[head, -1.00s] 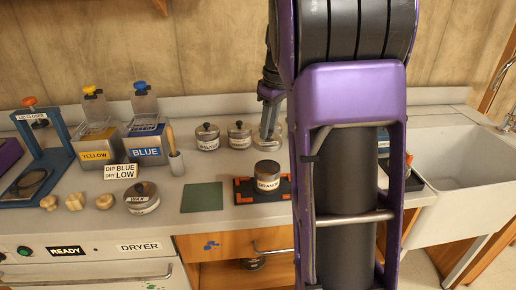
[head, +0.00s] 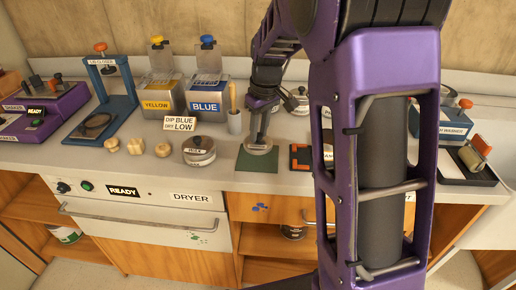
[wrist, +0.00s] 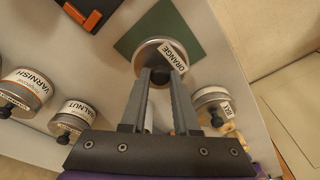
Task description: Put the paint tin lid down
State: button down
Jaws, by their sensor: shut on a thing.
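My gripper (wrist: 160,85) is shut on the paint tin lid, a round grey disc (head: 258,148). In the wrist view the lid (wrist: 150,58) shows at the fingertips, with a white ORANGE label beside them. The lid is over the green square mat (head: 243,163), which also shows in the wrist view (wrist: 150,24). It is low and close to the mat; I cannot tell whether it touches. A dark holder with orange corners (head: 297,160) is right of the mat. My arm hides much of it and whatever stands on it.
A WAX tin (head: 199,152) stands just left of the mat. Wooden knobs (head: 135,146) lie farther left. A grey cup (head: 234,122), the BLUE container (head: 206,98) and the YELLOW container (head: 160,95) stand behind. The dryer (head: 140,205) is below the counter's front edge.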

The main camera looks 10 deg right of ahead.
aim_at(260, 140)
notch_tip(260, 140, down, 5)
jog(key=shift+b, duration=0.4)
jog(key=shift+f, duration=0.25)
jog(key=c, duration=0.7)
grip_release()
jog(key=shift+r, duration=0.1)
jog(key=shift+o, duration=0.2)
jog(key=shift+r, duration=0.1)
notch_tip(260, 140, up, 12)
jog(key=s+p, duration=0.1)
jog(key=p, duration=0.1)
jog(key=shift+s+d, duration=0.3)
jog(key=shift+d, duration=0.1)
